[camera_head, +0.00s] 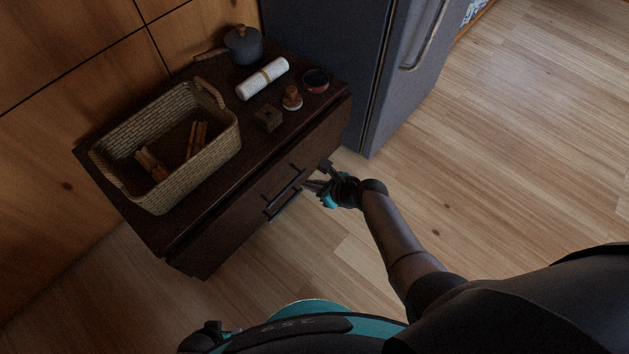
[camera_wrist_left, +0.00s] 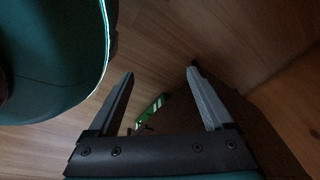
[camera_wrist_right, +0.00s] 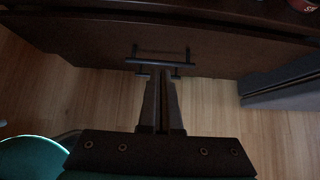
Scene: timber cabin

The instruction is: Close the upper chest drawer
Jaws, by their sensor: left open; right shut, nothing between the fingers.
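The dark wooden chest (camera_head: 130,215) stands against the timber wall. Its upper drawer front (camera_head: 240,205) looks about flush with the body; I cannot tell whether a small gap is left. A dark bar handle (camera_head: 285,192) is on the front, with a second bar just below it. The handle (camera_wrist_right: 155,63) also shows in the right wrist view. My right gripper (camera_head: 307,184) is shut and empty, its tips close to the handles; contact is unclear. The right wrist view shows its fingers (camera_wrist_right: 160,76) together.
On the chest top are a wicker basket (camera_head: 222,148), a grey pot (camera_head: 243,48), a white roll (camera_head: 255,85), a small wooden block (camera_head: 267,119), a small wooden item (camera_head: 292,98) and a round tin (camera_head: 316,80). A grey fridge (camera_head: 330,50) stands beside the chest. The floor (camera_head: 500,150) at right is clear.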

